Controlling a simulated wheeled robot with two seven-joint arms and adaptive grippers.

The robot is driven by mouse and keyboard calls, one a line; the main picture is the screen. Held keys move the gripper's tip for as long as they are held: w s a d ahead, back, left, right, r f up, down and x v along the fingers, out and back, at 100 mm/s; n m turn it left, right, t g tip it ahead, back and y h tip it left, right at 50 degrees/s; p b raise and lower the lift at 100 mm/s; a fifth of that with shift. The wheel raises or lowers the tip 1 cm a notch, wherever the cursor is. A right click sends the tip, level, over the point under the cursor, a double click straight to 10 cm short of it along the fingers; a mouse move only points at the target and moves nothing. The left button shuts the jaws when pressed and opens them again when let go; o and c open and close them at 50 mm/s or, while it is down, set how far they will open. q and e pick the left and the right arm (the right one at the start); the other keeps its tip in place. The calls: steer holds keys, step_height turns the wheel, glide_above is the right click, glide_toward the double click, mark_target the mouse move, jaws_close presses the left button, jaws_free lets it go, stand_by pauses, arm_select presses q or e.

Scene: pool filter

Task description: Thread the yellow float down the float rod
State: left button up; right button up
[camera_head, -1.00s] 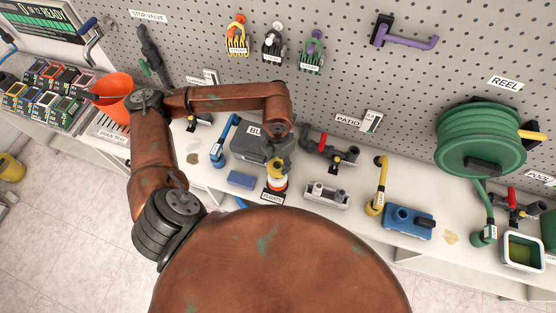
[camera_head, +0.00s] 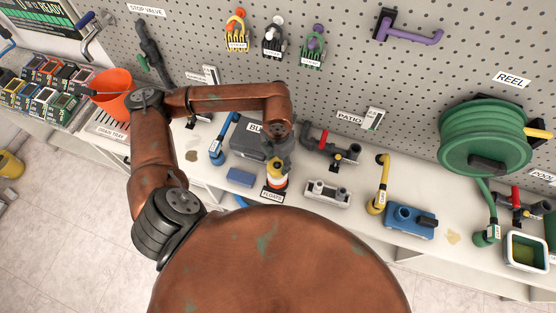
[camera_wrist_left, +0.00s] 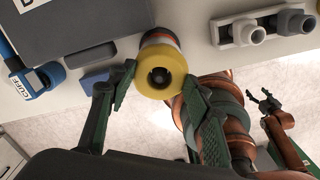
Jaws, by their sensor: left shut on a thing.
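The yellow float (camera_wrist_left: 166,88) is a thick ring seen from above in the left wrist view, between the two fingers of my left gripper (camera_wrist_left: 160,76). The gripper is shut on it. A dark round shape, likely the float rod's end (camera_wrist_left: 159,75), shows inside its hole. White and orange pieces show directly beneath the float. In the head view my left gripper (camera_head: 278,165) points down over this stack, behind the "FLOATS" label (camera_head: 272,196). Whether the float touches the piece below is unclear. My right gripper (camera_wrist_left: 264,100) appears open and empty, well off to the right.
A dark grey box (camera_head: 249,139) and a blue block (camera_head: 240,178) stand left of the stack. A grey two-port fitting (camera_head: 327,192) stands to its right. A pipe with a red handle (camera_head: 330,148) is behind, near the pegboard. The bench's front edge is close.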

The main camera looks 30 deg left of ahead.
arm_select(q)
steer(key=shift+f, duration=0.35)
steer(key=o, duration=1.4)
steer(key=shift+r+p, duration=1.2)
steer(key=shift+r, duration=1.4)
steer(key=shift+f, duration=0.1)
